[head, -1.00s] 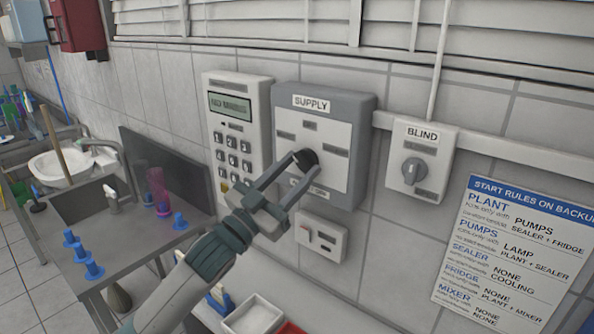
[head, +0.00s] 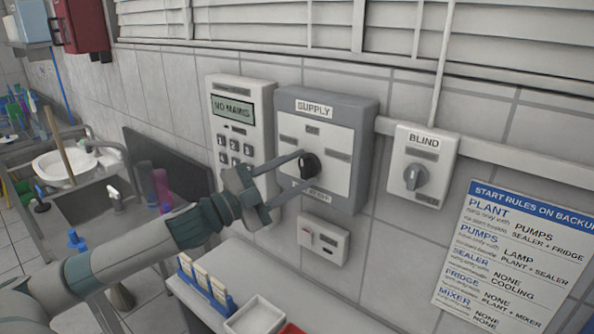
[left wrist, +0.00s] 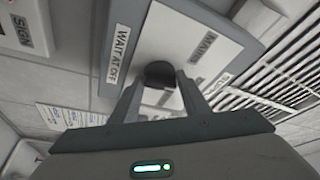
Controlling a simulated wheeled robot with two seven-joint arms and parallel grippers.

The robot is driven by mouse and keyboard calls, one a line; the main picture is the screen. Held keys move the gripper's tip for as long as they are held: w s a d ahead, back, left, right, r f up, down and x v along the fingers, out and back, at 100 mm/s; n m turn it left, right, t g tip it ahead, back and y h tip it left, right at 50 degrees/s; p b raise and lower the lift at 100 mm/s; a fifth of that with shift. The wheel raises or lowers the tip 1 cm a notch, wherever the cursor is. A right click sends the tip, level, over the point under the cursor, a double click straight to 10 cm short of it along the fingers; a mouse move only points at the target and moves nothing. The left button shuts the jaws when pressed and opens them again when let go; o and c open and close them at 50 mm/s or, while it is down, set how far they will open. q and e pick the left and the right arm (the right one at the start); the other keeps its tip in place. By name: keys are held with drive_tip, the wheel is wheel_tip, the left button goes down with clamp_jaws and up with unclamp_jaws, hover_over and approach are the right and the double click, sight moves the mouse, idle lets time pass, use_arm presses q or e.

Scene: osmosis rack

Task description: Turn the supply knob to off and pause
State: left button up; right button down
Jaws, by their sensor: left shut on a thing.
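The supply panel (head: 345,115) is a grey box with a white face on the tiled wall, labelled SUPPLY at the top. Its black knob (head: 309,166) sits at the middle of the face. My left gripper (head: 302,166) reaches it from the lower left and is shut on the knob. In the left wrist view the knob (left wrist: 160,72) lies between the two fingertips, near a label reading WAIT AT OFF. Small position labels surround the knob; the fingers cover part of the face, and which label the knob points to I cannot tell. My right gripper is not in view.
A keypad (head: 238,120) whose display reads NO MAINS is left of the panel. A BLIND switch (head: 416,177) and a rules poster (head: 515,258) are to the right. A small switch box (head: 324,238) sits below. A bench with a slide rack (head: 206,283) lies underneath.

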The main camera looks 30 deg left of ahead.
use_arm(q)
drive_tip(key=shift+m, duration=0.4)
drive_tip(key=o, duration=1)
drive_tip(key=shift+o, duration=0.2)
drive_tip(key=b+v, duration=0.3)
drive_tip(key=v, duration=1.4)
drive_tip(key=shift+s+a, duration=0.2)
drive_tip(key=shift+r, duration=0.1)
idle(0.4)
